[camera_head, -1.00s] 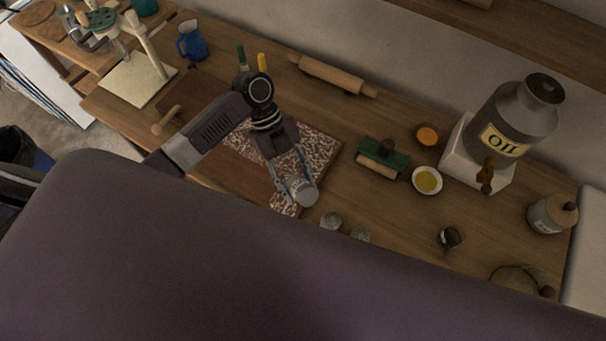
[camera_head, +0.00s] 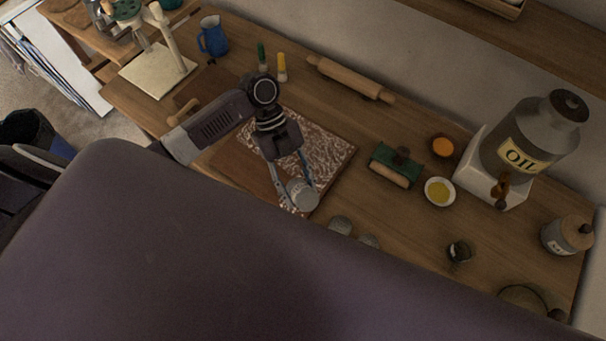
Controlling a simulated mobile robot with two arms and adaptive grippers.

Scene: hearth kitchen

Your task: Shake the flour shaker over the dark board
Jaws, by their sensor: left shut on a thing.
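The flour shaker (camera_head: 302,196), a small pale grey can, is held between the fingers of my left gripper (camera_head: 297,188). The gripper is shut on it, above the near right part of the dark board. Whether the shaker's holes face down cannot be told. The dark board (camera_head: 236,164) is reddish brown and lies on the worktop under my left arm. A broad patch of white speckles (camera_head: 325,150) covers its right part. My arm and the large dark shape in front hide part of the board. My right gripper is not in view.
Two small grey-topped jars (camera_head: 340,225) stand right of the board, partly hidden. A rolling pin (camera_head: 350,78) lies behind. A blue jug (camera_head: 213,36) stands back left.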

